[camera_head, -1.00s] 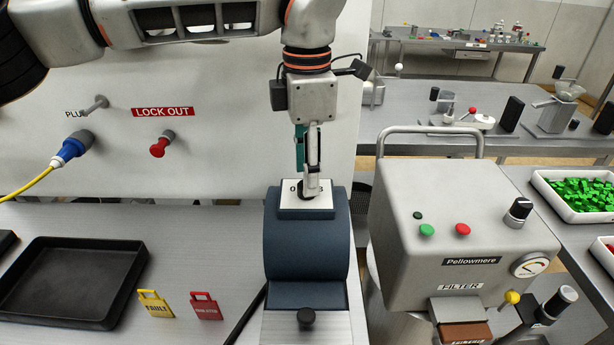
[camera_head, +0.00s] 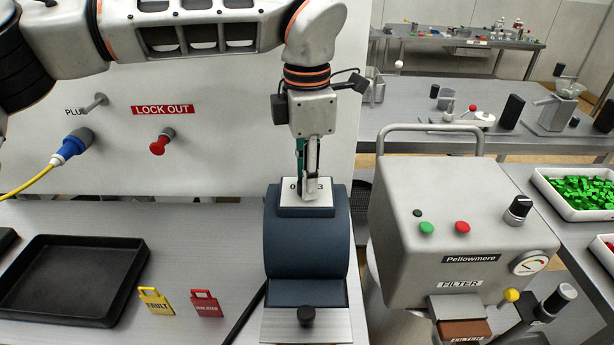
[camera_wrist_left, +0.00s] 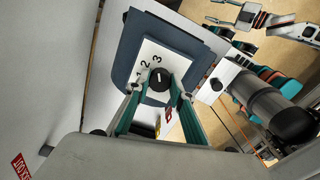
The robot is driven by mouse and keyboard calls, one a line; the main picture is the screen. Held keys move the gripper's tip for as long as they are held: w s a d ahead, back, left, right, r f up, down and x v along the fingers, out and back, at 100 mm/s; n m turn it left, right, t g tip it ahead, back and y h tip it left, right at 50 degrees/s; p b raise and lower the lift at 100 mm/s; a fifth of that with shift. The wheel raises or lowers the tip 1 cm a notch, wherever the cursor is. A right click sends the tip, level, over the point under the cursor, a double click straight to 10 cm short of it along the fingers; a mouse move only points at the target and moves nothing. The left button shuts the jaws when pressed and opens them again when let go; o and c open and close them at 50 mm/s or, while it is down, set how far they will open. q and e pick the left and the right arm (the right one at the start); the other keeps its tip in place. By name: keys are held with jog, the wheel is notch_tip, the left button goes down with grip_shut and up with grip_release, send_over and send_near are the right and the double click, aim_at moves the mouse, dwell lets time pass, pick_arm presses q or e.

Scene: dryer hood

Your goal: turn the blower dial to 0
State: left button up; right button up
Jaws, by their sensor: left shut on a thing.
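The blower dial (camera_wrist_left: 159,80) is a black round knob with a pale pointer line, on a white plate (camera_wrist_left: 148,62) with printed numbers; 1, 2 and 3 are readable in the left wrist view. The plate tops a dark blue housing (camera_head: 306,245) in the head view. My left gripper (camera_head: 309,196) reaches down from above and is shut on the dial, with a finger on either side (camera_wrist_left: 159,88). In the head view the fingers hide the dial and the middle numbers. What looks like my right gripper (camera_wrist_left: 222,21) shows small at the wrist view's top right; its jaws are unclear.
A grey Pellowmere machine (camera_head: 460,225) stands right of the housing. A black tray (camera_head: 70,280), a yellow tag (camera_head: 155,302) and a red tag (camera_head: 206,304) are at the left. A red lock-out knob (camera_head: 160,143) and blue plug (camera_head: 72,146) are on the panel behind.

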jog(key=shift+a+f, duration=0.1)
pick_arm(q)
jog(key=shift+n+b, duration=0.7)
jog(key=shift+n, duration=0.3)
jog(key=shift+f+n+b, duration=0.1)
jog(key=shift+n+b, duration=0.35)
jog(key=shift+n, duration=0.45)
jog(key=shift+n+b, duration=0.4)
jog(key=shift+n, duration=0.4)
jog(key=n+b, duration=0.1)
jog(key=n, duration=0.3)
jog(key=shift+n+b, duration=0.3)
jog(key=shift+b, duration=0.05)
jog(key=n+b, duration=0.1)
jog(key=n, duration=0.2)
jog(key=shift+n, duration=0.3)
jog(key=n+b, duration=0.1)
jog(key=n, duration=0.4)
jog(key=shift+n+b, duration=0.7)
jog(key=shift+n, duration=1.8)
pick_arm(e)
notch_tip(320, 180, down, 6)
jog(key=a, duration=0.1)
jog(key=shift+w+a+y, duration=0.15)
jog(key=shift+a+y, duration=0.15)
jog(key=shift+a, duration=0.1)
